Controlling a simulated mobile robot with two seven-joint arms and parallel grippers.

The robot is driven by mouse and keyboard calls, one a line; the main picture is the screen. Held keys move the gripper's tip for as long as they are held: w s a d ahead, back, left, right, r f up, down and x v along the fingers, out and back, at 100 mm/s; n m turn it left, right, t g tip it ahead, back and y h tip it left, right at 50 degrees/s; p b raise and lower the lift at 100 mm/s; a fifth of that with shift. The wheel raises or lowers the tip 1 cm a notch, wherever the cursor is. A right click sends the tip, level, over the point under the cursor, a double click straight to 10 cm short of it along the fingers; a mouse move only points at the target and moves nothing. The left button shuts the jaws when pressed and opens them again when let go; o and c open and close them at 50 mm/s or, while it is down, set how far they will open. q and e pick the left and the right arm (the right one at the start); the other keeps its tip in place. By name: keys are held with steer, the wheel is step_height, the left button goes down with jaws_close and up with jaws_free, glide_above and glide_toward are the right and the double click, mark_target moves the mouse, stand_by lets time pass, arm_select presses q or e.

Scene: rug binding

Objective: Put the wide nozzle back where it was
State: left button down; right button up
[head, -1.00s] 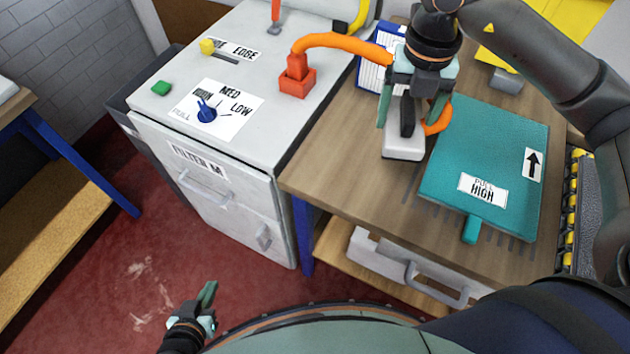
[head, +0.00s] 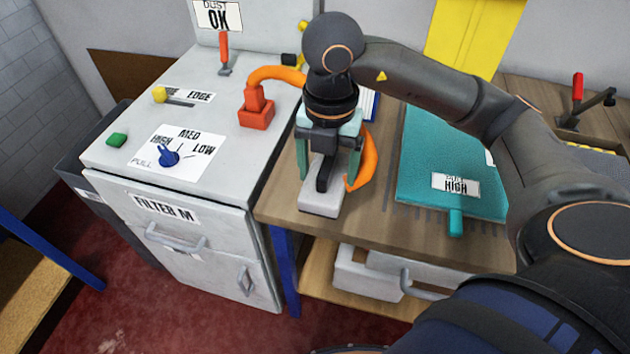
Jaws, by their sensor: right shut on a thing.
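My right gripper (head: 322,180) hangs pointing down over the left part of the wooden bench (head: 375,222). It is shut on what looks like the wide nozzle, a pale grey block (head: 320,206) with a dark upright piece between the fingers. I cannot tell whether the block touches the bench top. An orange hose (head: 275,74) arches from a red block (head: 256,108) on the grey cabinet, passes behind the gripper and shows again (head: 366,162) at its right. My left gripper is out of view.
A teal panel marked HIGH (head: 425,150) lies on the bench to the right, with a handle at its front. The grey cabinet (head: 235,165) with a blue knob (head: 168,157) stands at left. A drawer (head: 365,275) sits under the bench.

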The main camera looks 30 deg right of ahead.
mark_target(317, 169)
steer(key=w+f, duration=0.2)
steer(key=w+d+f, duration=0.1)
steer(key=w+f, duration=0.1)
steer(key=w+d+f, duration=0.1)
steer(key=w+f, duration=0.1)
steer(key=shift+w+d+f, duration=0.1)
steer(key=shift+w+f, duration=0.1)
steer(key=shift+f, duration=1.65)
steer(key=shift+f, duration=0.2)
steer(key=o, duration=1.3)
step_height(317, 169, up, 12)
steer(key=shift+r+p, duration=0.2)
steer(key=shift+p, duration=0.2)
